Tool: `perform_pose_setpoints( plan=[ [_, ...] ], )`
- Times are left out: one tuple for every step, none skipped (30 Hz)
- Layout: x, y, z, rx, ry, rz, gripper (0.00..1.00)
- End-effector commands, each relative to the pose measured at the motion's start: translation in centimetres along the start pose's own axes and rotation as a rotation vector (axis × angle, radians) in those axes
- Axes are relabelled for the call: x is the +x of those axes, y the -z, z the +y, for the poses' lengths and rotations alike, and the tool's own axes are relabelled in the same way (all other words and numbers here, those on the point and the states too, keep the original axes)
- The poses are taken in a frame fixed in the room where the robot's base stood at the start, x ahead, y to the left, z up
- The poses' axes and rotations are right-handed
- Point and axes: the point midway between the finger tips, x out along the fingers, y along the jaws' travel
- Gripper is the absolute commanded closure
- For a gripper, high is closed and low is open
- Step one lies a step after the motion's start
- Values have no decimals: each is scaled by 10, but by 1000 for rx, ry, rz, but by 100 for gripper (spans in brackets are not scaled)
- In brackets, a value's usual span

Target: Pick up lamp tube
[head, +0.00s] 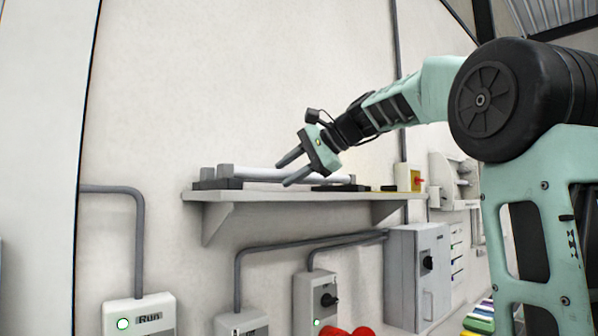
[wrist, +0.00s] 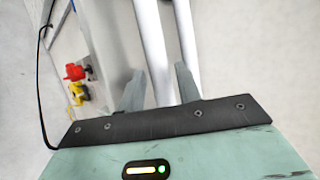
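A long white lamp tube (head: 262,174) lies along a wall shelf (head: 300,196), with dark holders under its left part. In the wrist view two pale tubes run side by side: one lamp tube (wrist: 153,45) lies between the fingers in the picture, and a second tube (wrist: 187,40) passes behind the right finger. My gripper (head: 282,175) is open, its fingers pointing down and left at the tubes. It also shows in the wrist view (wrist: 160,68). Whether the fingers touch a tube, and how far apart they are in depth, I cannot tell.
A yellow box with a red knob (head: 416,180) sits at the shelf's right end. The wall is close behind. Below the shelf are grey conduits, a grey switch cabinet (head: 418,278) and a "Run" box (head: 140,316). The space above the shelf's left part is clear.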

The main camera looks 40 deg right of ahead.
Motion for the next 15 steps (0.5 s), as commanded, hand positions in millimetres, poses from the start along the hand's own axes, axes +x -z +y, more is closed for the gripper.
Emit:
perform_pose_setpoints(
  plan=[
    [2,0,0,0,-1,-1,66],
    [3,0,0,0,-1,-1,66],
    [4,0,0,0,-1,-1,66],
    [4,0,1,0,-1,-1,66],
    [4,0,1,0,-1,-1,66],
    [4,0,1,0,-1,0,66],
    [4,0,1,0,-1,-1,66],
    [4,0,1,0,-1,0,66],
    [4,0,1,0,-1,0,77],
    [4,0,1,-1,-1,0,85],
    [4,0,1,-1,-1,0,90],
    [3,0,1,-1,-1,0,90],
    [3,0,1,0,-1,0,90],
    [3,0,0,-1,0,0,90],
    [3,0,0,-1,0,0,90]
  ],
)
